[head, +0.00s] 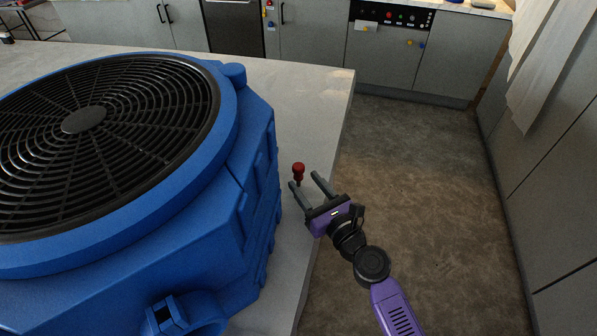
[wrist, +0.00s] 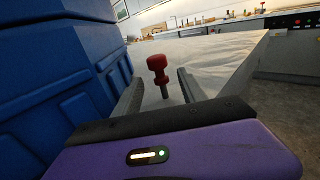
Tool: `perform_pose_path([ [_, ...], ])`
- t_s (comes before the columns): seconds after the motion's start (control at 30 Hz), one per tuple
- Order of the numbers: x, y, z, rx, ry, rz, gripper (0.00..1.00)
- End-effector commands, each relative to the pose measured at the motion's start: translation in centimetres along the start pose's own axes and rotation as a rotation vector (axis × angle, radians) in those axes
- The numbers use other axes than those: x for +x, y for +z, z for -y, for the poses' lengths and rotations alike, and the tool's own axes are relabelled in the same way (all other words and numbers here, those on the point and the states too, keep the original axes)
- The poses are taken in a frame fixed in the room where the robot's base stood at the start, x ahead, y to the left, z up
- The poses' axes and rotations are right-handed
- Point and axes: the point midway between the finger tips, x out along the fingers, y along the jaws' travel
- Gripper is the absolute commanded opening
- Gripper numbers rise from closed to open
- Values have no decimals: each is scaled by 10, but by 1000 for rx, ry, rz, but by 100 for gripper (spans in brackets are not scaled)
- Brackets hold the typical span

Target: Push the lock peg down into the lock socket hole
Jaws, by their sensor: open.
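The lock peg (head: 298,168), a red knob on a thin grey shaft, stands upright beside the blue fan machine, near the counter's right edge. My gripper (head: 303,178) is open, with the peg at its fingertips. In the wrist view the peg (wrist: 158,66) shows between the two grey fingers (wrist: 160,85), with space visible on both sides.
The large blue fan machine (head: 225,185) with a black round grille fills the left, close to my gripper. The pale counter (head: 310,95) is bare behind the peg. Open floor (head: 430,190) lies to the right, with grey cabinets (head: 380,60) at the back.

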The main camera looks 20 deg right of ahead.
Motion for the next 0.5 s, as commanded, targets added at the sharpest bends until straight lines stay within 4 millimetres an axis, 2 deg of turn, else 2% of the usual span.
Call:
perform_pose_path([
  [0.17,18,0,0,0,0,1,49],
  [0.43,20,0,0,-1,0,0,49],
  [0.5,20,0,0,-1,0,0,37],
])
